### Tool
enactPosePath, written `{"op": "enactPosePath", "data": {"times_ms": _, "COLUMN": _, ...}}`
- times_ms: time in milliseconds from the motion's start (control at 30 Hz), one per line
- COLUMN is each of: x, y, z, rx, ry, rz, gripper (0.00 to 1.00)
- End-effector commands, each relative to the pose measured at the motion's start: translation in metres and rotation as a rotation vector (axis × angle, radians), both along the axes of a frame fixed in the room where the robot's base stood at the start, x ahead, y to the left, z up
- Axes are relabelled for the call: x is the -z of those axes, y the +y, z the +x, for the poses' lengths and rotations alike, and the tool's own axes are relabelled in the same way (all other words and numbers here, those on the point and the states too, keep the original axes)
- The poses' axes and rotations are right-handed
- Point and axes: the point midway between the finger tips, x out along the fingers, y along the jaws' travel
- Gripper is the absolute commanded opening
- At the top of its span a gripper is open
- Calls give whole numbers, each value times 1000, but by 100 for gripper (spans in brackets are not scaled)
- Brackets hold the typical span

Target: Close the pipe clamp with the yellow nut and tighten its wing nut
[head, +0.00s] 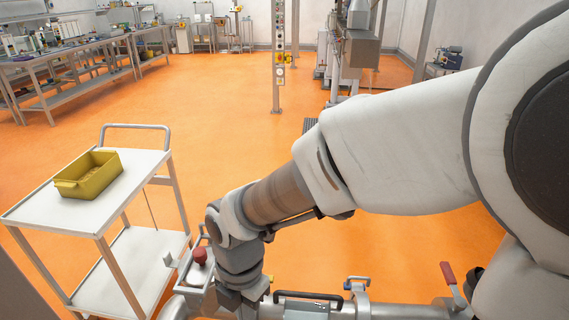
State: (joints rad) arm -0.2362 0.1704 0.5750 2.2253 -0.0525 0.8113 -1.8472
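A grey pipe (415,313) runs along the bottom edge. A small yellow part (271,278) shows just right of my wrist, above the pipe; it may be the yellow nut, but it is too small to be sure. The clamp under it is hidden by my arm and cannot be seen as open or closed. My arm reaches down to the pipe left of the yellow part. My gripper (230,299) shows only as a dark block low in the frame; its fingers cannot be made out.
A clamp-like fitting with a blue part (348,285), a black handle (308,295) and a red-handled lever (448,273) sit along the pipe. A red knob (200,256) stands left of my wrist. A white cart (132,190) carries a yellow bin (90,178).

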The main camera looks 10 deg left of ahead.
Motion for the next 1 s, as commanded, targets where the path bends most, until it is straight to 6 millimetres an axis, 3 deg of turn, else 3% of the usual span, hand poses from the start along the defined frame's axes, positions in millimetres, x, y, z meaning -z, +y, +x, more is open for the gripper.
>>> {"op": "enactPosePath", "data": {"times_ms": 100, "x": 12, "y": 26, "z": -26, "rx": -239, "ry": 65, "rz": 19, "gripper": 0}}
{"op": "enactPosePath", "data": {"times_ms": 300, "x": 19, "y": 44, "z": -47, "rx": -433, "ry": 111, "rz": 44, "gripper": 0}}
{"op": "enactPosePath", "data": {"times_ms": 533, "x": 41, "y": 45, "z": -53, "rx": -455, "ry": 119, "rz": 45, "gripper": 0}}
{"op": "enactPosePath", "data": {"times_ms": 933, "x": 124, "y": 44, "z": -68, "rx": -453, "ry": 118, "rz": 44, "gripper": 0}}
{"op": "enactPosePath", "data": {"times_ms": 1000, "x": 115, "y": 45, "z": -52, "rx": -445, "ry": 112, "rz": 48, "gripper": 0}}
